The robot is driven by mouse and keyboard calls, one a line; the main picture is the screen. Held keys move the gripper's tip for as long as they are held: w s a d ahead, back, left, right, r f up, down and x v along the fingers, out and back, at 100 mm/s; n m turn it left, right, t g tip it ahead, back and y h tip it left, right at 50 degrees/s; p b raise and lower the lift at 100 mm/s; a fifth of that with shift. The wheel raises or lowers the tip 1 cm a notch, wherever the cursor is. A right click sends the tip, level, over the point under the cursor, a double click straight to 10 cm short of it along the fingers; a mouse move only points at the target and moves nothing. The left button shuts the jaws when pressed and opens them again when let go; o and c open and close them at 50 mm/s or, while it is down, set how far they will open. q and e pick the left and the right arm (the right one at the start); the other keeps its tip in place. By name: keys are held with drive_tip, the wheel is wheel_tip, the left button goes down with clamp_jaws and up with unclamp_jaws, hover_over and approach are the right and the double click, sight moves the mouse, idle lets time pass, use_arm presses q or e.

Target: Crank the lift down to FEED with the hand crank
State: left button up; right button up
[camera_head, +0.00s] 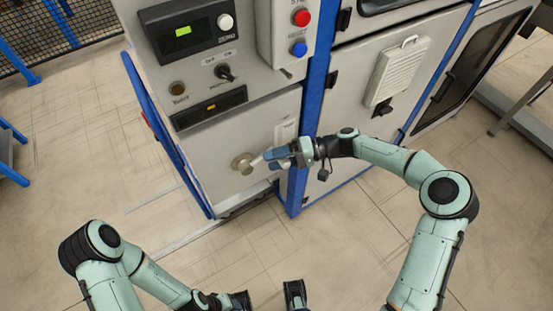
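The hand crank (243,163) shows as a pale round hub on the lower front panel of the grey machine cabinet. A light bar runs right from the hub toward my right gripper (275,157). This gripper reaches in from the right, with blue-grey fingers at the crank's right side. The fingers overlap the crank's end, and I cannot tell whether they are closed on it. My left arm is low at the bottom left, away from the crank. Its dark gripper is partly cut off at the bottom edge, so its opening is unclear. No lift platform or FEED mark is readable.
Above the crank is a control panel with a green display (183,31), a red button (301,18) and a blue button (299,49). A blue cabinet post (311,100) stands right behind my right wrist. A white vented box (397,72) hangs farther right. The tiled floor is clear.

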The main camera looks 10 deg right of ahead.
drive_tip(key=shift+d+f, duration=0.1)
drive_tip(key=shift+d, duration=0.05)
drive_tip(key=v, duration=1.3)
idle(1.5)
drive_tip(key=s+a+f+m+g+h+p, duration=0.1)
drive_tip(key=s+a+f+m+h+p, duration=0.3)
drive_tip(key=f, duration=0.6)
drive_tip(key=s+a+f+h+p, duration=0.1)
drive_tip(key=s+a+f+h, duration=0.1)
drive_tip(key=s+a+f, duration=0.6)
drive_tip(key=s+d+f+h+p, duration=0.1)
drive_tip(key=s+f+h+p, duration=0.1)
drive_tip(key=s, duration=0.7)
drive_tip(key=s+f+h+p, duration=0.2)
drive_tip(key=s+f+h, duration=0.2)
drive_tip(key=s, duration=0.5)
drive_tip(key=shift+d+f+g, duration=0.4)
drive_tip(key=shift+f, duration=0.3)
